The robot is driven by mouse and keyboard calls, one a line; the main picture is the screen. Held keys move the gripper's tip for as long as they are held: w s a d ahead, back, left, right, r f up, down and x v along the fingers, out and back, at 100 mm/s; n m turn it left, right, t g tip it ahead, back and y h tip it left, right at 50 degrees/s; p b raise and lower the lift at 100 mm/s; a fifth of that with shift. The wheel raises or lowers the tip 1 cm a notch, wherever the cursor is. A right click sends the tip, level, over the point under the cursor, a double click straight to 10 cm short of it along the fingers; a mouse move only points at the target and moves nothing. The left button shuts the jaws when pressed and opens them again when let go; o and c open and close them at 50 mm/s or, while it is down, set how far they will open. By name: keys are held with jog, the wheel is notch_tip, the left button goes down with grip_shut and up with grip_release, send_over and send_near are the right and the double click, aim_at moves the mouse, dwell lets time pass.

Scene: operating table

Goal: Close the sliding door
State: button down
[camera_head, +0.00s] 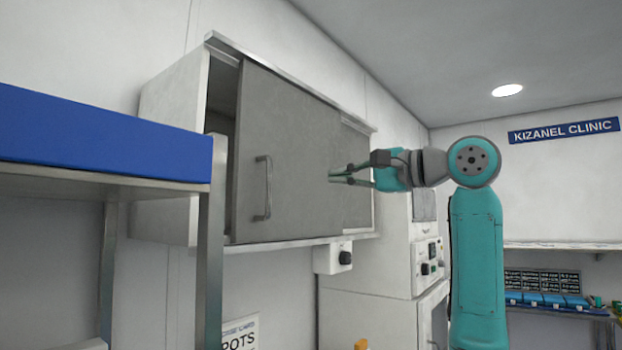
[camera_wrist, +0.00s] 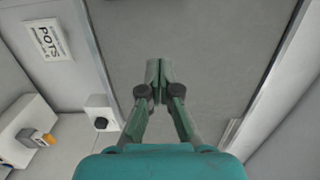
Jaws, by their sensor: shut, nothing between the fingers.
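The grey sliding door (camera_head: 285,150) hangs in the front of a white wall cabinet (camera_head: 170,105) in the head view. It has a vertical metal bar handle (camera_head: 263,188) near its left edge. A dark gap (camera_head: 221,105) shows at the cabinet's left, so the door stands partly open. My gripper (camera_head: 335,174) is to the right of the handle, in front of the door's right part. In the wrist view my gripper (camera_wrist: 156,70) is shut and empty, with the grey door surface (camera_wrist: 200,35) behind its fingertips. I cannot tell whether the fingertips touch the door.
A blue-topped metal table or shelf (camera_head: 100,135) stands at the left, its post in front of the cabinet's lower left. A small white box with a black knob (camera_head: 346,258) sits below the cabinet. White equipment (camera_head: 395,235) stands at the right below my arm.

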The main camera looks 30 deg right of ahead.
jog(key=w+a, duration=0.7)
jog(key=w, duration=0.1)
jog(key=shift+a, duration=0.25)
jog(key=s+a, duration=0.3)
jog(key=a, duration=0.5)
jog(key=shift+a, duration=0.15)
